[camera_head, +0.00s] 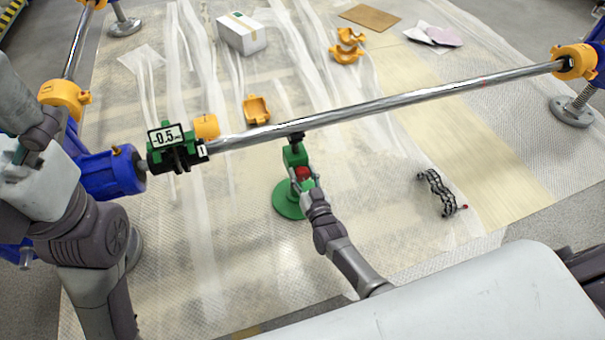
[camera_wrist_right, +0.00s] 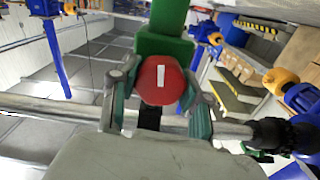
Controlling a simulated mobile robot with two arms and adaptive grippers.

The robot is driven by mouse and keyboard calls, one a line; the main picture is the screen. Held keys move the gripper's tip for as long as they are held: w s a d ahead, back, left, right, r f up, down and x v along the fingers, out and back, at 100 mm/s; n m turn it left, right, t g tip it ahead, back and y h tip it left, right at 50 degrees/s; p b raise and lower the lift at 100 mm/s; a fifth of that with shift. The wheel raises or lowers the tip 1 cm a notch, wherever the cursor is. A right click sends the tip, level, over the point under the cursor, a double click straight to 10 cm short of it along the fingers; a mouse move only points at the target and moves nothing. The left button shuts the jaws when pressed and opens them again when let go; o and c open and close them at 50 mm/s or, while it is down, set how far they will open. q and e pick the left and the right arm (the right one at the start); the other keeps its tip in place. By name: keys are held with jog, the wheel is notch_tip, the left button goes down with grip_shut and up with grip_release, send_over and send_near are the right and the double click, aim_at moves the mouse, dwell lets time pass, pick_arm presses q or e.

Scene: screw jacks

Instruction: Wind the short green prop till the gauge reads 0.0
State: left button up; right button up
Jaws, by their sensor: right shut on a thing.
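The short green prop (camera_head: 289,201) stands on its round base on the sheeted floor, its black head under the long steel bar (camera_head: 400,102). My right gripper (camera_head: 305,181) is shut on the prop's red knob (camera_head: 302,173). In the right wrist view the red knob (camera_wrist_right: 160,80), with a white stripe, sits between the two fingers (camera_wrist_right: 158,105). The gauge (camera_head: 166,136) hangs on the left end of the bar and reads -0.5. My left arm comes in from the left beside the blue end; its gripper's fingers cannot be made out.
Yellow clamps (camera_head: 64,97) and (camera_head: 574,61) hold bars on stands. Yellow half shells (camera_head: 256,109) lie on the floor behind the bar. A white box (camera_head: 241,33) stands at the back. A black chain-like piece (camera_head: 438,193) lies at right; floor around it is clear.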

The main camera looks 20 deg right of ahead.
aim_at(302, 170)
jog(key=o, duration=1.1)
jog(key=shift+o, duration=0.2)
jog(key=shift+r, duration=0.1)
notch_tip(302, 170, up, 10)
jog(key=shift+f, duration=0.15)
dwell(1.3)
